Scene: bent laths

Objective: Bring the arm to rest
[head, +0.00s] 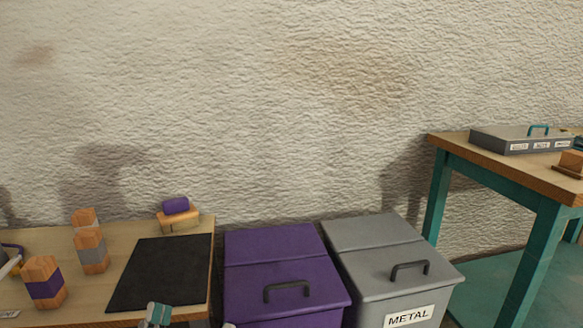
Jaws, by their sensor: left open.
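My left gripper (158,314) shows only in part at the bottom edge of the head view, by the near edge of the black mat (165,268). It is open, and I see nothing held in it. The rest of the arm is cut off by the frame.
The wooden table (125,240) bears several striped blocks, such as a purple-banded one (44,284), and a purple piece (175,206) on a yellow one. A purple bin (275,255) and a grey METAL bin (375,240) stand beside it. A teal-legged bench (500,165) bears a grey case (520,138).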

